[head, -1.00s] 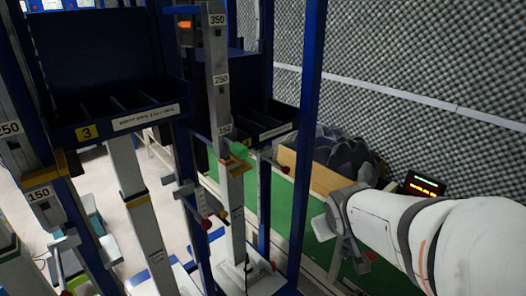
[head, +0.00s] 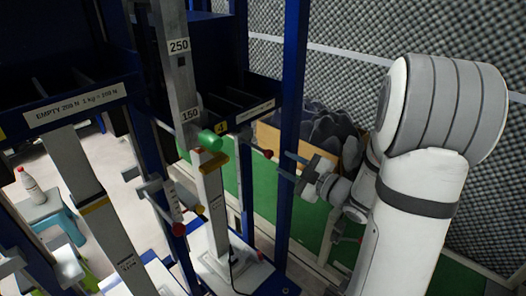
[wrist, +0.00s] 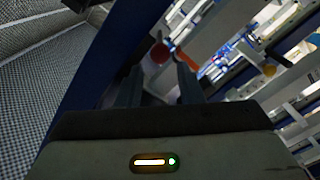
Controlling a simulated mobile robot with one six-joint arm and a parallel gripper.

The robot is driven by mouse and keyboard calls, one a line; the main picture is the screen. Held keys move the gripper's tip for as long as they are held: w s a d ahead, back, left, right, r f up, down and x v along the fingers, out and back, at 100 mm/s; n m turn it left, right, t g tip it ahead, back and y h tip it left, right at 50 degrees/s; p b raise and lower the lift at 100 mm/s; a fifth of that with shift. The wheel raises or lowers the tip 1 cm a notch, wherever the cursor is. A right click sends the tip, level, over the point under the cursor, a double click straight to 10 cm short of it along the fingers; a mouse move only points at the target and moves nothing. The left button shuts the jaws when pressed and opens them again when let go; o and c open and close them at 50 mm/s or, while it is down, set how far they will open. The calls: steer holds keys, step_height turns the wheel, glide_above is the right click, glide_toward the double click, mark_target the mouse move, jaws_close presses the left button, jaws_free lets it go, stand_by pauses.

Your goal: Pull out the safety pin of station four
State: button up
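A red ball knob (head: 268,154), possibly the safety pin's end, sticks out to the right of the column. The red knob also shows in the wrist view (wrist: 160,53), ahead of and between my two fingers. My gripper (head: 284,165) is open and empty, just right of the knob and apparently short of it. Its fingers overlap a blue post in the head view. The pin's shaft is not clear.
The blue upright post (head: 293,110) stands very close to my gripper. A green cylinder (head: 210,139) and a yellow bracket (head: 212,161) sit on the column. Another red knob (head: 178,229) is lower left. A wooden crate (head: 351,153) with dark lumps stands behind.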

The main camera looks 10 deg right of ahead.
mark_target(272, 156)
steer(key=p+x, duration=0.1)
steer(key=x, duration=0.6)
steer(key=shift+w+a, duration=0.25)
steer(key=shift+w, duration=0.05)
steer(key=shift+c, duration=0.3)
jaws_close()
